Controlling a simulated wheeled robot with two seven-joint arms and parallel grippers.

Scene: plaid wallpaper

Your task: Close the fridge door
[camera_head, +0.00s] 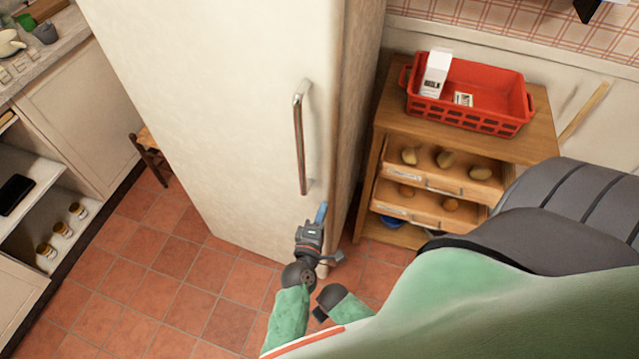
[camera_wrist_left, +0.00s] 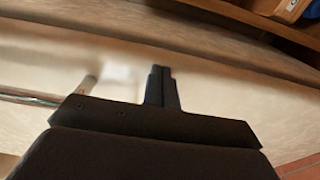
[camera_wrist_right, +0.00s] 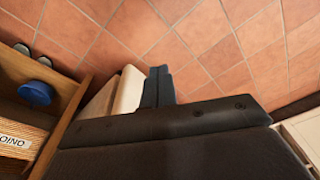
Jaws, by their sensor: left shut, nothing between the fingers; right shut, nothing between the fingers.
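The tall cream fridge (camera_head: 220,110) stands in the middle of the head view. Its door front faces me with a long metal handle (camera_head: 301,140) near the right edge; the door looks shut or nearly so, and I cannot tell if a gap is left. My left gripper (camera_head: 321,212) is shut and empty, just below the handle at the door's right edge. In the left wrist view its fingers (camera_wrist_left: 160,88) are together in front of the cream surface, with the handle to the left.
A wooden cabinet (camera_head: 385,150) with open drawers of potatoes stands right of the fridge, with a red basket (camera_head: 470,122) holding a milk carton on top. A wooden stool (camera_head: 148,152) and cupboards are on the left. The tiled floor (camera_head: 180,270) before the fridge is clear.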

